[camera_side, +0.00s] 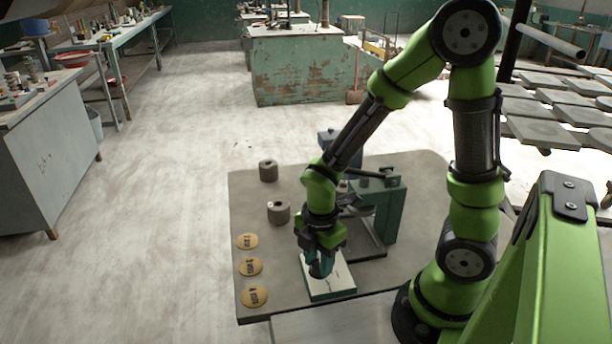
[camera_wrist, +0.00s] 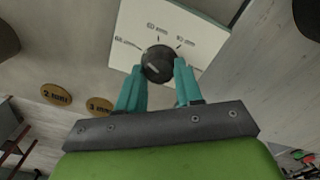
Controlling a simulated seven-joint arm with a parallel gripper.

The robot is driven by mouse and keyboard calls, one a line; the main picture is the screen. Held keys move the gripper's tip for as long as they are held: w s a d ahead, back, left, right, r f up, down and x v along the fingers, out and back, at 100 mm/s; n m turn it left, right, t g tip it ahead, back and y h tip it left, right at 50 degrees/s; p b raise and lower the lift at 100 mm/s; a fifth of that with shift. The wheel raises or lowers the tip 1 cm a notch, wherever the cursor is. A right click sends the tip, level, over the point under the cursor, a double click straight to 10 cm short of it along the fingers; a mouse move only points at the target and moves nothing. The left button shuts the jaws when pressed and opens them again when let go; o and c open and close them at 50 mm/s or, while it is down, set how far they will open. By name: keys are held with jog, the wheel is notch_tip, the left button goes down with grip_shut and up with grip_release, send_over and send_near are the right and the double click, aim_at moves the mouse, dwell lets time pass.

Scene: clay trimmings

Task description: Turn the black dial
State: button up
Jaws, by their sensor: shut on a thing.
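The black dial (camera_wrist: 158,63) sits on a white panel (camera_wrist: 205,42) with printed mm marks around it. A pale line shows on the dial's face. In the wrist view, the teal fingers of my gripper (camera_wrist: 157,72) stand on either side of the dial and are shut on it. In the side view, my gripper (camera_side: 319,267) points down onto the white-topped box (camera_side: 340,283) near the front of the table. The fingers mostly hide the dial there.
Several tan labelled discs (camera_side: 251,267) lie along the table's left edge. Two grey cylinders (camera_side: 278,213) stand behind them. A green machine with a lever (camera_side: 385,210) stands close behind and right of the box.

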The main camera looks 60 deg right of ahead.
jog(key=m, duration=0.8)
jog(key=shift+w, duration=0.1)
jog(key=m, duration=0.4)
jog(key=shift+d+m, duration=0.1)
jog(key=shift+m, duration=0.2)
jog(key=m, duration=0.3)
jog(key=shift+m, duration=0.3)
jog(key=m, duration=0.6)
jog(key=shift+d, duration=0.1)
jog(key=m, duration=0.6)
jog(key=o, duration=1)
jog(key=shift+o, duration=0.2)
jog(key=shift+r, duration=0.1)
